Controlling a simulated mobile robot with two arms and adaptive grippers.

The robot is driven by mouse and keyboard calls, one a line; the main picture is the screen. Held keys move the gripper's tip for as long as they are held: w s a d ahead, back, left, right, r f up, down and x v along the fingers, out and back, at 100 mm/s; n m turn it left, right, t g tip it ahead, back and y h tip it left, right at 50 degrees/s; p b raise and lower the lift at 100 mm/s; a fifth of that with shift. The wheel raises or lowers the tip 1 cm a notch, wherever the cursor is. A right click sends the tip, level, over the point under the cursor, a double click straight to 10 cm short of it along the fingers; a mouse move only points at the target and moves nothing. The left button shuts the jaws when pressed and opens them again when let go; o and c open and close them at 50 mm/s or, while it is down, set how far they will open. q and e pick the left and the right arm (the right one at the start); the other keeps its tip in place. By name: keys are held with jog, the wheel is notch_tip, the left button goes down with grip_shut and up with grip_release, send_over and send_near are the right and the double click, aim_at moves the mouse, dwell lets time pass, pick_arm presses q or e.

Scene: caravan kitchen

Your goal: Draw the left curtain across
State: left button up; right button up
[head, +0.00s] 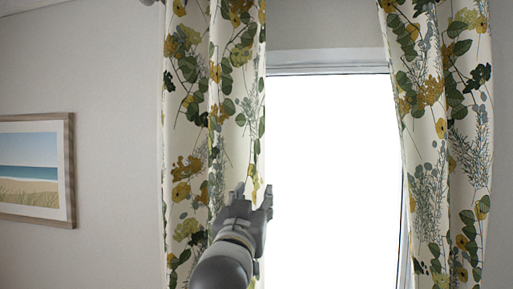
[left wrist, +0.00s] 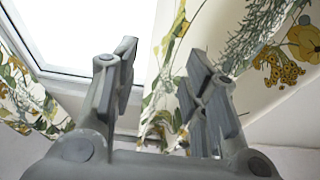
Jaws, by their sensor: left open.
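The left curtain (head: 190,120), cream with green leaves and yellow flowers, hangs in folds along the left side of the bright window. My left gripper (head: 253,192) is at the curtain's inner edge, in front of its lower part. Its fingers are open. In the left wrist view the gripper (left wrist: 163,60) also shows spread fingers, with patterned curtain cloth (left wrist: 260,50) behind the right finger and its edge showing in the gap. I cannot tell whether the fingers touch the cloth. My right gripper is in neither view.
The right curtain (head: 440,120) hangs at the window's right side. The bare window (head: 330,170) lies between the two curtains. A framed beach picture (head: 35,170) hangs on the wall at left. The space before the window is clear.

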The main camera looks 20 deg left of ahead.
pick_arm(q)
jog(key=t+y, duration=0.1)
send_near(255, 149)
jog(key=shift+n, duration=0.4)
jog(key=p+x, duration=0.5)
jog(key=x, duration=0.5)
jog(key=shift+p, duration=0.35)
jog(key=shift+w+a+r, duration=0.1)
jog(key=shift+w, duration=0.5)
grip_shut()
